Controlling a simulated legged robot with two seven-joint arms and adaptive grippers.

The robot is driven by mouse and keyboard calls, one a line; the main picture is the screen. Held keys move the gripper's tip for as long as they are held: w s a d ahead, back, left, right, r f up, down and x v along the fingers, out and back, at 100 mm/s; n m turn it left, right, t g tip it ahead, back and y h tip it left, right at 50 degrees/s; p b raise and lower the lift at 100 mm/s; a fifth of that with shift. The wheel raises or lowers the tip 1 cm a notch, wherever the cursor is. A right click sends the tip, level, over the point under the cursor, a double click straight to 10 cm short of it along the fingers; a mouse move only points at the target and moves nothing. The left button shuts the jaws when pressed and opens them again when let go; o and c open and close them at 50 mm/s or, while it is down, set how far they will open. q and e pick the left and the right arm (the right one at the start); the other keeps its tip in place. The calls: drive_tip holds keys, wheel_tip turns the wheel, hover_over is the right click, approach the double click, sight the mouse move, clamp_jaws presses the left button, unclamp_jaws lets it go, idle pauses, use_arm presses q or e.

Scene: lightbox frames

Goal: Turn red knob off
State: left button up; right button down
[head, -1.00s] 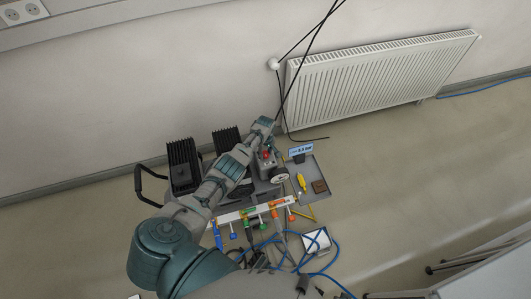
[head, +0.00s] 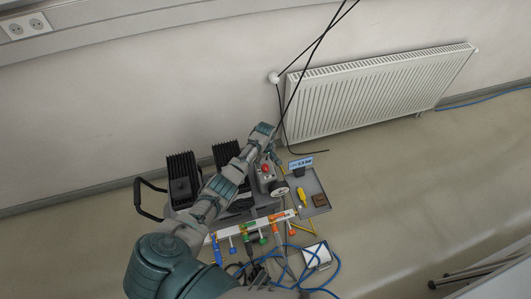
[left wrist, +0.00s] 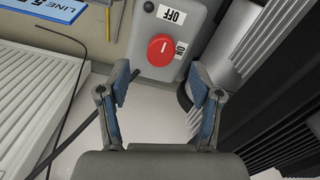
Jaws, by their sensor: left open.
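The red knob (left wrist: 160,50) sits on a grey box (left wrist: 145,25) and carries a small white mark. An OFF label (left wrist: 171,14) and an ON label (left wrist: 181,49) are beside it; the mark seems to be on the ON side. In the head view the red knob (head: 265,168) shows just right of my left forearm. My left gripper (left wrist: 164,84) is open and empty. Its two fingers are apart, with the knob beyond and between them in the picture, not visibly touched. The left gripper (head: 278,155) is small in the head view. My right gripper is not in view.
A blue-edged LINE display (head: 300,163) stands right of the box, by a grey tray (head: 320,199) with a yellow tool (head: 303,197). Black finned blocks (head: 181,178) are to the left. A white radiator (head: 380,95) is behind. Blue cables (head: 325,268) lie in front.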

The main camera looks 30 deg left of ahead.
sight(265, 166)
use_arm(q)
wheel_tip(265, 166, up, 8)
drive_tip(key=shift+f, duration=0.2)
idle(0.5)
